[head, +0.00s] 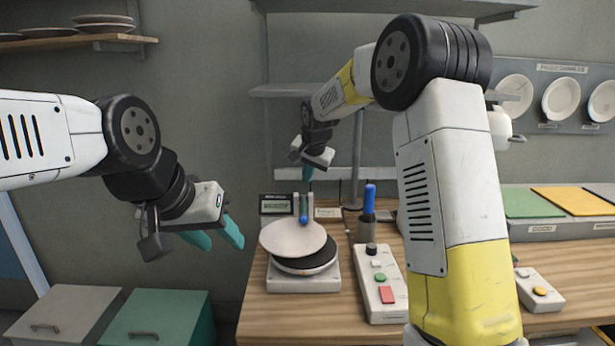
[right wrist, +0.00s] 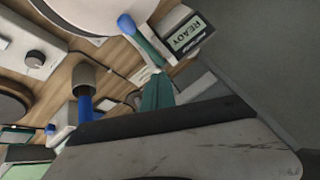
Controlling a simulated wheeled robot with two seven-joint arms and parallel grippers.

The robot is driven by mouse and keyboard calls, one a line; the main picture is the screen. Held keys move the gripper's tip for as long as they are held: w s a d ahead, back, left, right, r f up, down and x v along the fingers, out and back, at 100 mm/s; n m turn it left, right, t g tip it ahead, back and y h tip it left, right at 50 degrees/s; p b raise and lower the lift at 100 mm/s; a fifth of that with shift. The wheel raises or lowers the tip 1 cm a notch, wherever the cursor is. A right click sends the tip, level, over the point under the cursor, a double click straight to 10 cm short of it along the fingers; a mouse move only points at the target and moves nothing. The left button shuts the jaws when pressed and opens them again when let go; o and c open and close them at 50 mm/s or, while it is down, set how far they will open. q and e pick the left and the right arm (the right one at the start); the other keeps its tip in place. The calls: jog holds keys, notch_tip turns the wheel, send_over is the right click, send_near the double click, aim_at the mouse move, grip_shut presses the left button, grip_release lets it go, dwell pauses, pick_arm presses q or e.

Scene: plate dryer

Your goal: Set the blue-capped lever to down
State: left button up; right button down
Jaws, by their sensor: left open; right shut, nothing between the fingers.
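The blue-capped lever (head: 303,219) stands at the back of the plate dryer, beside a small display box (head: 275,204). Its blue cap appears low, in front of the green-grey upright parts, near the far rim of a white plate (head: 292,238). In the right wrist view the blue cap (right wrist: 125,22) and its stem show near the display reading READY (right wrist: 187,35). My right gripper (head: 307,173) is shut and empty, pointing down above the lever; its teal fingertips (right wrist: 157,92) appear apart from the cap. My left gripper (head: 218,237) is open and empty, left of the table.
A dark round disc (head: 307,263) lies under the plate. A control box (head: 380,287) with a knob and coloured buttons is in front. My right arm hides part of the table.

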dwell(0.3)
jog(key=s+d+r+n, duration=0.1)
jog(key=s+d+r, duration=0.35)
jog(key=s, duration=0.35)
jog(key=s+d+r+n, duration=0.1)
jog(key=s+d+r, duration=0.2)
jog(key=s+r, duration=0.4)
jog(key=s+d+f+n, duration=0.1)
jog(key=s+d+f, duration=0.1)
jog(key=s, duration=0.6)
jog(key=s+d+f+n, duration=0.1)
jog(key=s+f, duration=0.1)
jog(key=s, duration=0.6)
jog(key=s+d+f+n, duration=0.1)
jog(key=s+d+f, duration=0.1)
jog(key=s, duration=0.6)
jog(key=shift+s+d+f+n+y, duration=0.2)
jog(key=shift+s+d+n+y, duration=0.1)
jog(key=shift+s+y, duration=0.1)
